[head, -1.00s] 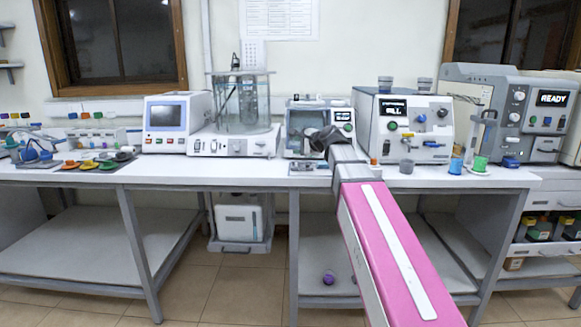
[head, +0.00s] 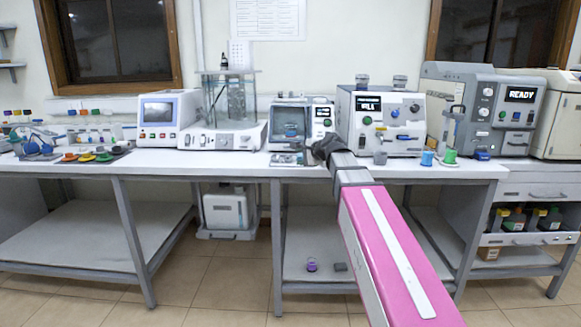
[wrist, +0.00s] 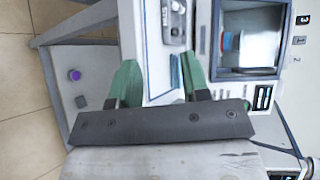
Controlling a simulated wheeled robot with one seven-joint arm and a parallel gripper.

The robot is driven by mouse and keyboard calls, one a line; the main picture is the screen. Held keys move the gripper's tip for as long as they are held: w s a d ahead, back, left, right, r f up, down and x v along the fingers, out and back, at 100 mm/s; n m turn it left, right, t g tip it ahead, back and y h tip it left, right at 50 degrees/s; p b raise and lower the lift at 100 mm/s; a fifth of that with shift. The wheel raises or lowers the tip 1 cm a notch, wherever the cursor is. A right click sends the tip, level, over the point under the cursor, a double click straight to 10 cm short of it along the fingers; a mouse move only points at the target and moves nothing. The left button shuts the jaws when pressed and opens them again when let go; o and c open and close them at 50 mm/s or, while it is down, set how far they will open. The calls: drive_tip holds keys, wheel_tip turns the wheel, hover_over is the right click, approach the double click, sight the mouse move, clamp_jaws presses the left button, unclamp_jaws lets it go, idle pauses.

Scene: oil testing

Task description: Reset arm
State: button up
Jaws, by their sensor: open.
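My gripper (head: 323,148) is at the end of my arm, by the front edge of the bench and in front of the gap between the small windowed machine (head: 290,125) and the machine whose screen reads FILL (head: 380,125). In the wrist view, my gripper's two green fingers (wrist: 159,78) are spread apart with nothing between them. The windowed machine also shows in the wrist view (wrist: 251,35), turned on its side. In the head view the fingertips are small and dark, and their contact with anything cannot be told.
A grey cup (head: 380,158), a blue cup (head: 427,158) and a green cup (head: 450,157) stand right of my gripper. A machine reading READY (head: 515,110) is further right. Coloured dishes (head: 87,156) lie far left. A purple item (head: 312,265) is on the lower shelf.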

drive_tip(key=s+d+f+n+g+h, duration=0.3)
drive_tip(key=s+f, duration=0.5)
drive_tip(key=f, duration=0.5)
drive_tip(key=s+d+f+n+g+h, duration=0.2)
drive_tip(key=s+d+f+n, duration=0.3)
drive_tip(key=f, duration=0.8)
drive_tip(key=s+d+f+n+g+h, duration=0.3)
drive_tip(key=s+d+f, duration=0.3)
drive_tip(key=s+f, duration=0.6)
drive_tip(key=shift+s+d+f+n+g+h, duration=0.15)
drive_tip(key=shift+d+f+n+g+h, duration=0.2)
drive_tip(key=shift+f+n+g, duration=0.5)
